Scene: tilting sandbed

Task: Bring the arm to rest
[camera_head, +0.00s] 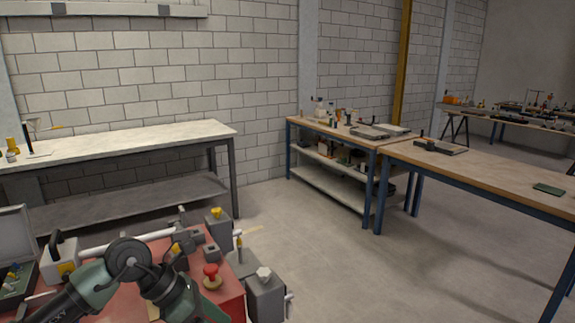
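My dark green and black left arm (128,262) comes in from the lower left and bends at a round joint over the red-topped bench. Beyond the joint it turns down to the right and leaves the picture at the bottom edge. I cannot make out gripper fingers at its end.
The red bench (228,290) carries grey blocks, a red knob (211,276), a yellow knob and a white bar close around my arm. A pale workbench (120,143) stands along the wall. Wooden benches (490,174) stand to the right. The middle floor is clear.

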